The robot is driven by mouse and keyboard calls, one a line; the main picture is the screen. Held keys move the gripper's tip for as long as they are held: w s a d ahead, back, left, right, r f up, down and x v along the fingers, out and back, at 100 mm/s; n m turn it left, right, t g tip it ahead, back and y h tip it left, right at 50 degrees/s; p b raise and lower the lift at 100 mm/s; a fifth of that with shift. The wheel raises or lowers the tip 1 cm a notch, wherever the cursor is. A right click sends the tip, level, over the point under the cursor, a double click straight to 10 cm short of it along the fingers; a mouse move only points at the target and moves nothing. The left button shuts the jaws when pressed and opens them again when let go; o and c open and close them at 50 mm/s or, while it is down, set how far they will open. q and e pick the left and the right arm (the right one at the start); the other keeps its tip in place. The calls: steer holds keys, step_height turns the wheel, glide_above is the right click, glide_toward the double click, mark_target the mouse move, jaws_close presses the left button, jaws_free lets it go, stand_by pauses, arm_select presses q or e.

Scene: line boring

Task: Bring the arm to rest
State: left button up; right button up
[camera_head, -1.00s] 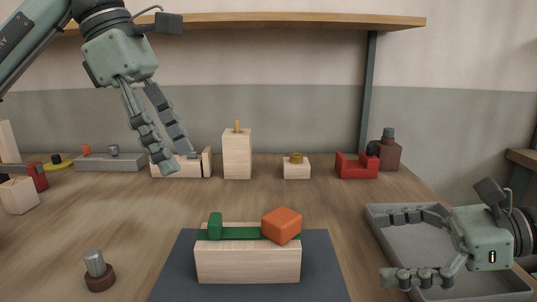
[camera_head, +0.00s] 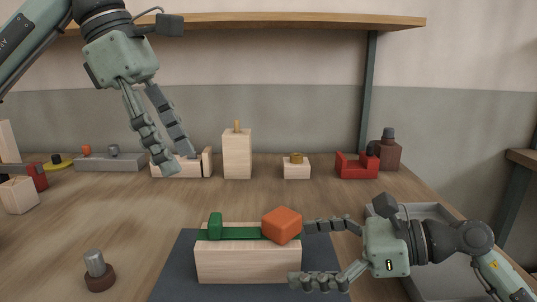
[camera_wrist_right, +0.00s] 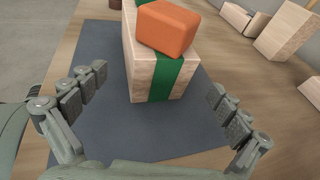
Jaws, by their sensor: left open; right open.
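My left gripper (camera_head: 169,168) is open and empty, raised at the upper left above the back part of the table. My right gripper (camera_head: 300,252) is open, with its fingers pointing left beside the right end of the wooden block (camera_head: 248,263). The block has a green strip (camera_head: 245,233) along its top and an orange piece (camera_head: 282,225) at its right end. In the right wrist view, the block (camera_wrist_right: 140,75) and orange piece (camera_wrist_right: 167,28) stand ahead of the spread fingers, with nothing between the fingertips but mat.
The block stands on a dark mat (camera_head: 178,275). A grey tray (camera_head: 440,212) lies at the right, partly behind my right arm. A metal-topped peg (camera_head: 97,268) stands front left. Wooden pieces and a red holder (camera_head: 356,166) line the back, below a shelf (camera_head: 260,20).

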mark_target(218, 218)
arm_select(q)
steer(key=shift+x, duration=1.05)
arm_select(e)
steer(key=shift+d, duration=0.15)
steer(key=shift+d+r, duration=0.1)
steer(key=shift+d, duration=0.2)
steer(key=v, duration=1.1)
steer(key=shift+s+d, duration=0.1)
steer(key=shift+s, duration=0.1)
steer(key=x, duration=1.2)
steer(key=shift+w+r, duration=0.1)
arm_select(q)
steer(key=x, duration=1)
steer(key=shift+d, duration=1.05)
steer(key=shift+r, duration=0.1)
